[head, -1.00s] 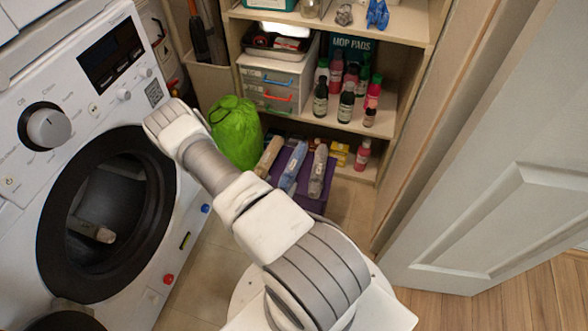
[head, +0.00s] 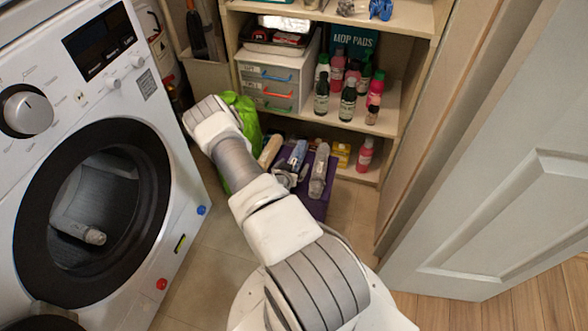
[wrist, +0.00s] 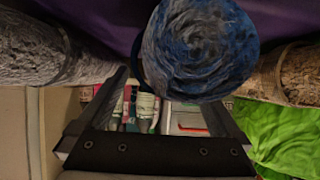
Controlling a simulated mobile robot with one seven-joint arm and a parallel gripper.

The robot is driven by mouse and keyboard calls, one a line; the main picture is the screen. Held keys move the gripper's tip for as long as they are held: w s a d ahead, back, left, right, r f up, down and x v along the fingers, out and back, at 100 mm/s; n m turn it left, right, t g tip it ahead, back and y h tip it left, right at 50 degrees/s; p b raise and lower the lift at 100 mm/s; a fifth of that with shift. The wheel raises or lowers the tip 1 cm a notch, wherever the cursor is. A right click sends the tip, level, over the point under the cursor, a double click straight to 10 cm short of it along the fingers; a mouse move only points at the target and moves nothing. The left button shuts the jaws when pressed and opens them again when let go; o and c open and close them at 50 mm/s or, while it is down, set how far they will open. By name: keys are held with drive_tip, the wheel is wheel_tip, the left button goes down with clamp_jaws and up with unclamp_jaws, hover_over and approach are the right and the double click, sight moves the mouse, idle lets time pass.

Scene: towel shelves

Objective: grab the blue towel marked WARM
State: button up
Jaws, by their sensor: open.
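A rolled blue towel (head: 298,154) lies in a purple bin (head: 317,207) on the floor by the shelf, between a beige roll (head: 270,151) and a grey roll (head: 319,172). In the wrist view its round blue end (wrist: 205,45) is close and large. No WARM marking can be read. My gripper (wrist: 168,88) is open, its dark fingers at the near end of the blue roll, which overlaps the space between them. Nothing is clearly held. In the head view my gripper (head: 287,178) is partly hidden by my arm, by the towel's near end.
In the wrist view a grey roll (wrist: 45,50) and a beige roll (wrist: 290,75) flank the blue one. A green bag (head: 243,110) stands left of the bin. The washer (head: 110,90) is at left, the door (head: 500,170) at right. Bottles (head: 348,100) stand on the shelf above.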

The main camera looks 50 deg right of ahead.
drive_tip(key=shift+x, duration=0.9)
drive_tip(key=shift+c, duration=0.3)
clamp_jaws()
drive_tip(key=shift+r, duration=0.1)
drive_tip(key=shift+r, duration=0.1)
